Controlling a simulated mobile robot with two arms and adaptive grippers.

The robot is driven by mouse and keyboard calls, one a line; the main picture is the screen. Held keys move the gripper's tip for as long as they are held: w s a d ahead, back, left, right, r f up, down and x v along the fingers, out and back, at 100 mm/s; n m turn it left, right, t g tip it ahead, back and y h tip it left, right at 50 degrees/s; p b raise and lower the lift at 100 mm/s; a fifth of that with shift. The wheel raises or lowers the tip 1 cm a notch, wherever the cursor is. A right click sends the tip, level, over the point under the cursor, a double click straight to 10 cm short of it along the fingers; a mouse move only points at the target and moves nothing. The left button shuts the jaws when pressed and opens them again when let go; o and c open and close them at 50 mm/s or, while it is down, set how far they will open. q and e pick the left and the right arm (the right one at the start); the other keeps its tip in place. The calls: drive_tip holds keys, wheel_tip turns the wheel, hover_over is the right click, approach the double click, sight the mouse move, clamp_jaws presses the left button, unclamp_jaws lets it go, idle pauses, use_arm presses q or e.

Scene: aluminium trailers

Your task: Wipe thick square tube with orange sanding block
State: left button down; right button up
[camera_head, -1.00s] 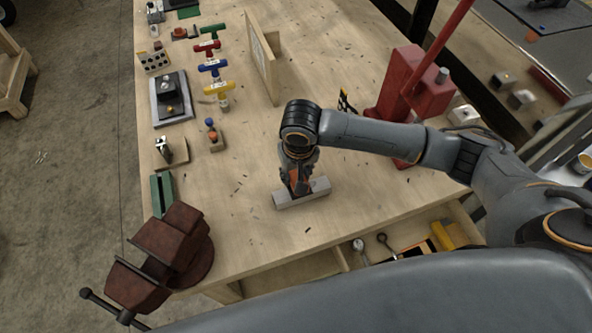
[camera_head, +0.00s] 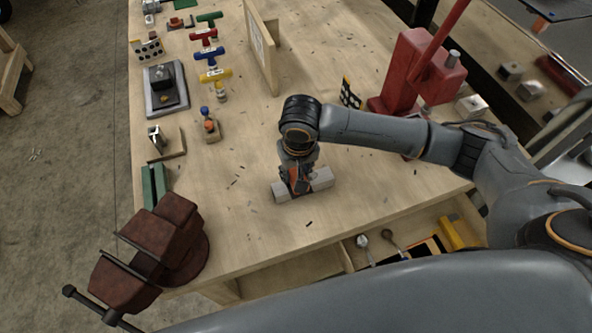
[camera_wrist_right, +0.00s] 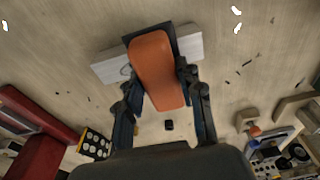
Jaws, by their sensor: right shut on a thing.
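The thick square tube (camera_head: 321,181) is a short pale grey bar lying on the wooden bench near its front edge. In the right wrist view the tube (camera_wrist_right: 110,68) shows on both sides of the block. My right gripper (camera_head: 296,187) points down over the tube's middle. It is shut on the orange sanding block (camera_wrist_right: 157,68), which lies across the tube, seemingly touching it. In the head view the block (camera_head: 295,174) is mostly hidden by the fingers. My left gripper is not in view.
A dark red vise (camera_head: 165,250) stands at the bench's front left corner. A red press (camera_head: 415,75) stands at the back right. Coloured T-handles (camera_head: 203,38) and small fixtures line the left side. An open drawer (camera_head: 400,240) with tools is below the front edge.

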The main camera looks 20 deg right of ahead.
drive_tip(key=shift+f, duration=0.95)
idle(0.3)
